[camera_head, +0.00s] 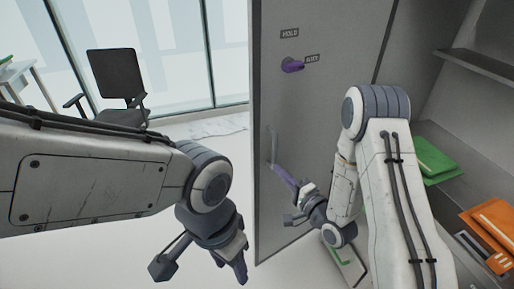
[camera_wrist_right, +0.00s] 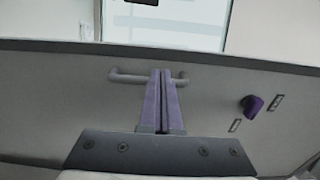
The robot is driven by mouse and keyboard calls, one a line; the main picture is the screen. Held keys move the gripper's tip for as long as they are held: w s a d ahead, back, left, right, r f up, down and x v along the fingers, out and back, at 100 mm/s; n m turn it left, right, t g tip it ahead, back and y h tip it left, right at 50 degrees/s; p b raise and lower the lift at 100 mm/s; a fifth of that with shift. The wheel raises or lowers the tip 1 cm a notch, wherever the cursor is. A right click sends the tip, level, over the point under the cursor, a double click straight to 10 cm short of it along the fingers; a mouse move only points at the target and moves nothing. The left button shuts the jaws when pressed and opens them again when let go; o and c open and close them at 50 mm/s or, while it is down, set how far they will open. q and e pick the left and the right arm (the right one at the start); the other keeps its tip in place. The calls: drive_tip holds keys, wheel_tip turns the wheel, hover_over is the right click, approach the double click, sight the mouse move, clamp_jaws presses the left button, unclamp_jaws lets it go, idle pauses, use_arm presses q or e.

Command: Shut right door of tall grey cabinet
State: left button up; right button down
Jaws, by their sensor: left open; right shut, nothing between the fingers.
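The grey cabinet door (camera_head: 325,130) stands swung open, with its free edge to the left. Its face carries a bar handle (camera_head: 272,146), a purple knob-like piece (camera_head: 292,66) and small dark labels. My right gripper (camera_head: 279,171) is shut and empty beside the handle. In the right wrist view, its purple fingers (camera_wrist_right: 161,75) overlap the handle (camera_wrist_right: 127,78); I cannot tell whether they touch it. The purple piece (camera_wrist_right: 252,104) also shows there. My left gripper (camera_head: 238,266) is open and empty, low and to the left of the door.
The open cabinet interior lies at right, with a shelf (camera_head: 478,64), a green folder stack (camera_head: 434,160) and orange folders (camera_head: 492,225). A black office chair (camera_head: 117,78) stands at back left by tall windows. Pale floor (camera_head: 75,262) left of the door is clear.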

sight(255, 146)
drive_tip(key=p+x, duration=0.3)
drive_tip(key=x, duration=0.6)
drive_tip(key=shift+w+a+r, duration=0.1)
drive_tip(key=shift+w+r, duration=0.05)
drive_tip(key=shift+w, duration=0.15)
drive_tip(key=shift+w+a, duration=0.3)
drive_tip(key=shift+w, duration=0.15)
